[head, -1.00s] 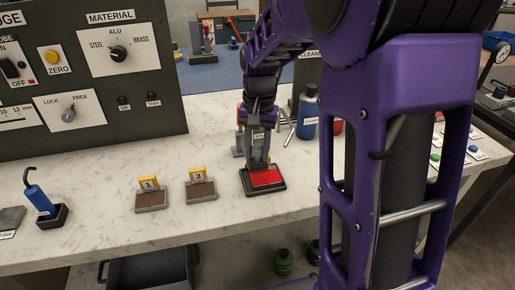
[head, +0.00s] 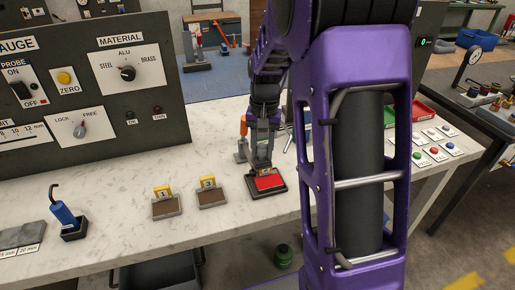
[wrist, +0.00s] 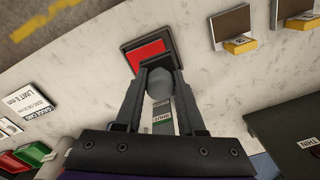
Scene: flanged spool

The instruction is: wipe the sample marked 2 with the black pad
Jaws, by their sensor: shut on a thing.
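My gripper (wrist: 158,64) is shut on a grey, round-ended piece (wrist: 160,86), seen between the fingers in the wrist view. In the head view my gripper (head: 263,168) is at the far edge of a black tray (head: 267,193) with a red surface (head: 268,182). Whether the held piece touches the red surface I cannot tell. Two brown sample plates stand left of the tray, one tagged 1 (head: 165,208) and one whose tag looks like 3 (head: 211,198). I see no tag clearly reading 2, and the pad's underside is hidden.
A blue-handled hooked tool (head: 63,214) stands in a black holder at the left. A dark gauge panel (head: 95,85) rises at the back left. An orange-topped grey stand (head: 242,150) is close behind my gripper. The front of the marble bench is mostly clear.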

